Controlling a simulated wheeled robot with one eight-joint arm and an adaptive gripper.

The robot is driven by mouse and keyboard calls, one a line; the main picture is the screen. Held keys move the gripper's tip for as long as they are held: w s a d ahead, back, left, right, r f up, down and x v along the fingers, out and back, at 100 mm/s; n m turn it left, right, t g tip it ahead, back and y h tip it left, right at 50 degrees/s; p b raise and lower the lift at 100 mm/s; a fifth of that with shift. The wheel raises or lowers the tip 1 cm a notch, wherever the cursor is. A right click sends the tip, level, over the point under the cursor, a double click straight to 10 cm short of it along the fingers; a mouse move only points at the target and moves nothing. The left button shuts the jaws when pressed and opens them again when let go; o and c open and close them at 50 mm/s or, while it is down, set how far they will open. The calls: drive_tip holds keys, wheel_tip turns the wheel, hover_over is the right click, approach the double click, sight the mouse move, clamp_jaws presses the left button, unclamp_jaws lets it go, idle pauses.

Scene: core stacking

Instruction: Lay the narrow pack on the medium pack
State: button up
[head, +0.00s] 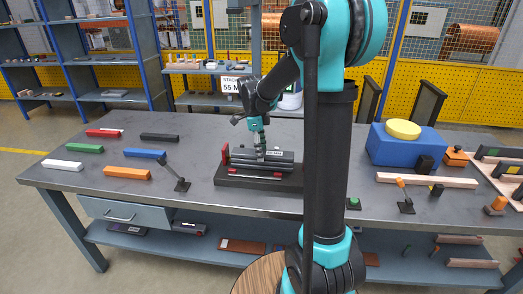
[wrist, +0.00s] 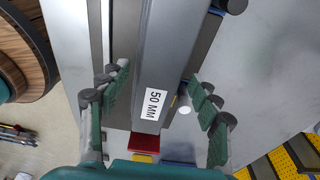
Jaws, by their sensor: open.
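A long grey pack labelled "50 MM" (wrist: 163,55) lies lengthwise between my fingers in the wrist view. It appears to rest on wider grey layers (wrist: 203,58) that show on its right side. In the head view the grey stack (head: 284,162) lies in a black fixture (head: 262,184) with a red end stop (head: 225,153). The red stop (wrist: 143,142) also shows in the wrist view. My gripper (head: 260,143) is right over the stack. In the wrist view my gripper (wrist: 164,88) is open, with a gap on each side of the labelled pack. Labels on the lower layers are not visible.
Red, green, white, blue, orange and black bars lie on the left of the bench (head: 205,190). A small black clamp stand (head: 178,178) is left of the fixture.

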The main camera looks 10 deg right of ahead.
wheel_tip(320, 180, up, 12)
drive_tip(key=a, duration=0.1)
drive_tip(key=shift+w+a, duration=0.25)
drive_tip(key=shift+a, duration=0.1)
idle(0.4)
